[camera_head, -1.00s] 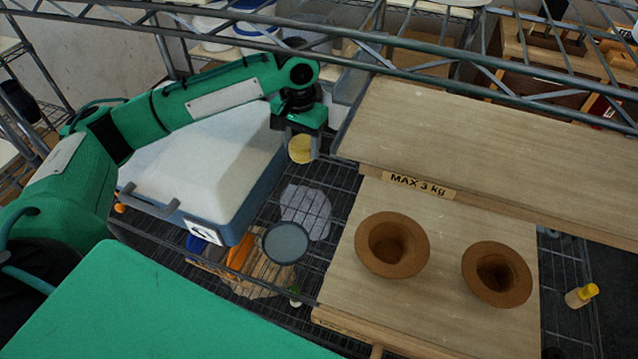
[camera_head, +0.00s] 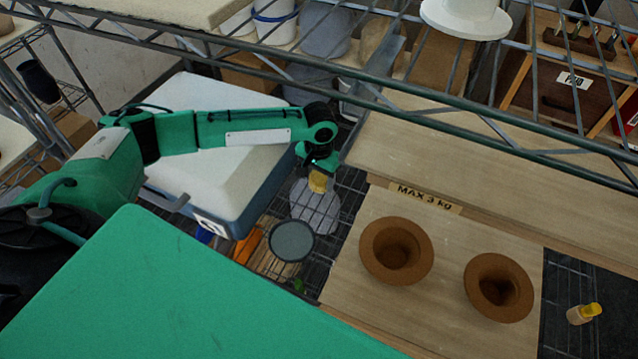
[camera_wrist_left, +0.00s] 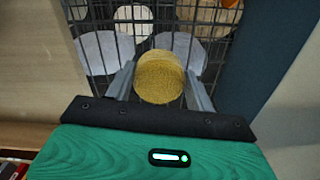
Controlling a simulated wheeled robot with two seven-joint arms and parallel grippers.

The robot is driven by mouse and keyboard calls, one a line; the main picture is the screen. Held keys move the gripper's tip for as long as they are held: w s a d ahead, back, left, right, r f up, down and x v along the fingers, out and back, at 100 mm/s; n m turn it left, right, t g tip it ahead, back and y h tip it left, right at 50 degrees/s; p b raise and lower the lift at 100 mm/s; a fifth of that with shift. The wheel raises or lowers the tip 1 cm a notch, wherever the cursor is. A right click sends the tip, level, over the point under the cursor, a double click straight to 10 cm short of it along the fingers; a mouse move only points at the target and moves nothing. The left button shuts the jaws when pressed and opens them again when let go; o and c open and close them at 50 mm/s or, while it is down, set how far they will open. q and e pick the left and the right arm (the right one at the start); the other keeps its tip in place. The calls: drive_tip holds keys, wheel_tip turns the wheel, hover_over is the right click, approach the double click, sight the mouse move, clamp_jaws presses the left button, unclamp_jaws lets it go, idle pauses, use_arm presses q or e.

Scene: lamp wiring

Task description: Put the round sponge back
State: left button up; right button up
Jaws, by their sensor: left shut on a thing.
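The round sponge (camera_head: 318,181) is a small yellow disc. My left gripper (camera_head: 317,172) is shut on it and holds it above the wire shelf, between the white-lidded box and the wooden boards. In the left wrist view the sponge (camera_wrist_left: 160,77) sits between the two grey fingers of the left gripper (camera_wrist_left: 161,80), its round face towards the camera. Wire mesh and pale round shapes show below it. My right gripper is not in view.
A blue-grey box with a white lid (camera_head: 205,135) stands left of the gripper. A dark round dish (camera_head: 291,241) is nearer. A wire rack beam (camera_head: 330,80) crosses above.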

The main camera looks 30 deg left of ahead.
sight(319, 187)
use_arm(q)
wheel_tip(319, 187, down, 4)
drive_tip(key=shift+f+p, duration=0.1)
drive_tip(key=shift+p, duration=0.35)
drive_tip(key=shift+f, duration=0.2)
drive_tip(key=shift+f, duration=0.15)
drive_tip(key=o, duration=1)
drive_tip(key=shift+c, duration=0.2)
wheel_tip(319, 187, up, 11)
drive_tip(key=b, duration=0.3)
drive_tip(key=shift+r, duration=0.7)
